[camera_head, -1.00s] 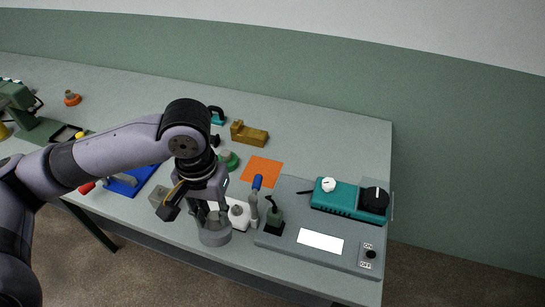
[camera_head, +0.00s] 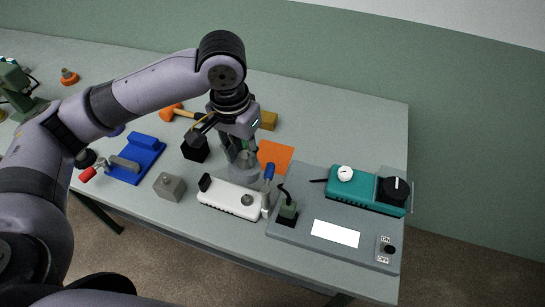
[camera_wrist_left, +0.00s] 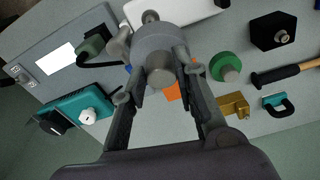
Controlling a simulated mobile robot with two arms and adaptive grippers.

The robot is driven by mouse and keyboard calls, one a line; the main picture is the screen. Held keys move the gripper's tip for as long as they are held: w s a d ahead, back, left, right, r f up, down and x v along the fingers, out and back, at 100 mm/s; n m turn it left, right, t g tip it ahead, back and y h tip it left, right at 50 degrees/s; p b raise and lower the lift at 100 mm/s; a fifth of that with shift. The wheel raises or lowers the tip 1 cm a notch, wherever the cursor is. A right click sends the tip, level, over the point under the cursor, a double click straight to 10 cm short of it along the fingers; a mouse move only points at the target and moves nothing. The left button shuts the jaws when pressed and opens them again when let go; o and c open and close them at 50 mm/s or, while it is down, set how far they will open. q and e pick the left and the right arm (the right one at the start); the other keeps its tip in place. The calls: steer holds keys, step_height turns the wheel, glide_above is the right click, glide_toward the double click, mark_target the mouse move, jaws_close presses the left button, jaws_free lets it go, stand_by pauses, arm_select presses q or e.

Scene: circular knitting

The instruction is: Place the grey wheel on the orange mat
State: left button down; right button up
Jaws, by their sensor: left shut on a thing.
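The grey wheel (camera_head: 242,172) is a thick grey disc with a knob on top. My left gripper (camera_head: 243,157) is shut on it. In the left wrist view the wheel (camera_wrist_left: 165,42) sits between the fingers of the left gripper (camera_wrist_left: 158,76). The orange mat (camera_head: 277,154) lies flat on the table, just right of and behind the wheel in the head view. It is partly hidden by my gripper, and only a small piece of the mat (camera_wrist_left: 172,92) shows in the wrist view. The wheel appears above the table, beside the mat. My right gripper is not in view.
A white device (camera_head: 225,198) is in front of the wheel. A grey panel (camera_head: 290,238) with a teal unit (camera_head: 350,194) stands to the right. A black block (camera_head: 195,150), grey block (camera_head: 169,187) and blue fixture (camera_head: 130,169) are left. The wrist view shows a green disc (camera_wrist_left: 222,64).

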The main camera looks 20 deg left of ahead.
arm_select(q)
steer(key=w+r+m+t+h+b, duration=0.1)
steer(key=w+r+m+h+b, duration=0.2)
steer(key=w, duration=0.5)
steer(key=w+r+m+b, duration=0.1)
steer(key=w+r+m, duration=0.35)
steer(key=w, duration=0.25)
steer(key=shift+m, duration=0.55)
steer(key=shift+f+p, duration=1)
steer(key=shift+f, duration=9.2)
steer(key=shift+f, duration=0.1)
steer(key=c, duration=1.3)
jaws_free()
steer(key=b+v, duration=0.1)
steer(key=v, duration=1.1)
steer(key=shift+a, duration=0.1)
